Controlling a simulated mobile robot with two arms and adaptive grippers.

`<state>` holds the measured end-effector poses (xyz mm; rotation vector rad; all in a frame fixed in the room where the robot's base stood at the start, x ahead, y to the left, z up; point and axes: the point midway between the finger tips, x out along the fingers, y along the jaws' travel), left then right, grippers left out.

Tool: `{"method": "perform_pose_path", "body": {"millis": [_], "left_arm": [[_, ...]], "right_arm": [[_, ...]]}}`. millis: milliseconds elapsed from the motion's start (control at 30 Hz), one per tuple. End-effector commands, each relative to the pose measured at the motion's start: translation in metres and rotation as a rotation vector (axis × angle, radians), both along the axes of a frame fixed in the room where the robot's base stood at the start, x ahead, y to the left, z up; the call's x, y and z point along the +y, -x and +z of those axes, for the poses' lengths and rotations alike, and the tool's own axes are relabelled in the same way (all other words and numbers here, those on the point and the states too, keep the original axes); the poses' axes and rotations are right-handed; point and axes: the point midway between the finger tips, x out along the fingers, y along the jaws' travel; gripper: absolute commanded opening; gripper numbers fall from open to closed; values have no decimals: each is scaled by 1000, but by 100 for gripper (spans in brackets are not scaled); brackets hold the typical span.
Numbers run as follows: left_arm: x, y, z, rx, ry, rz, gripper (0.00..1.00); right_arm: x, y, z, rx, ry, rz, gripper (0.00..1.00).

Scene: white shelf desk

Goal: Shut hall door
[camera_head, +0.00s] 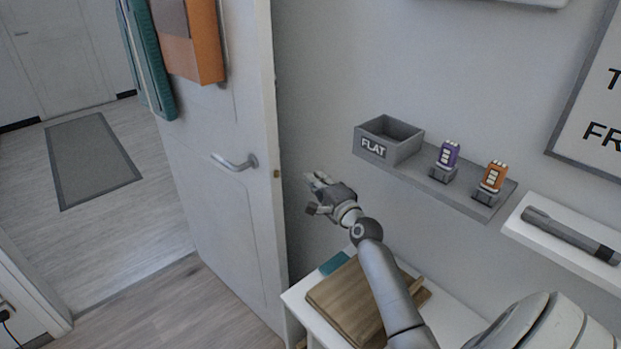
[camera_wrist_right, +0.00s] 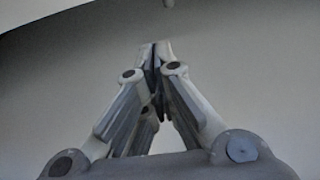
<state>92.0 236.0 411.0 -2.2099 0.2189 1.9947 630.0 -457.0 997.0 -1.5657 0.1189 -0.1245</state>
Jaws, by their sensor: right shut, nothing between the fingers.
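The hall door (camera_head: 215,130) is white and stands open, with the hallway showing to its left. Its lever handle (camera_head: 234,162) is on the face towards me, close to the door's free edge. My right gripper (camera_head: 312,190) is to the right of the door edge, in front of the grey wall, apart from the handle in the picture. In the right wrist view the fingers of the right gripper (camera_wrist_right: 154,50) meet at their tips, with nothing between them. How far the gripper is from the door edge is hard to tell. My left gripper is not in view.
A white desk (camera_head: 300,300) with a wooden board (camera_head: 345,300) is below my right arm. A grey shelf (camera_head: 450,188) with a box labelled FLAT (camera_head: 388,143) is on the wall. Orange (camera_head: 205,40) and teal (camera_head: 147,60) items hang on the door. Hallway floor is clear around a mat (camera_head: 90,160).

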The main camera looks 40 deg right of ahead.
Motion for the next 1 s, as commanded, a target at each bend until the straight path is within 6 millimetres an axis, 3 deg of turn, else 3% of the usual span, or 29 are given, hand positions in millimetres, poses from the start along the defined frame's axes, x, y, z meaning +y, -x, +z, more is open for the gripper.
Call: {"method": "perform_pose_path", "body": {"millis": [100,200,433,500,633,1000], "left_arm": [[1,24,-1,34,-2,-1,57],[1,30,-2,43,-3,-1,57],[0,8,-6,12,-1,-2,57],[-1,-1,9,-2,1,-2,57],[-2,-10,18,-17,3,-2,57],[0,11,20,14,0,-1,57]], "right_arm": [[-4,-23,1,-1,1,1,0],[-6,-40,1,0,0,1,0],[-12,-77,0,0,2,0,0],[2,-74,4,3,-2,4,0],[17,-70,3,1,0,2,0],[28,-67,0,1,3,1,0]]}}
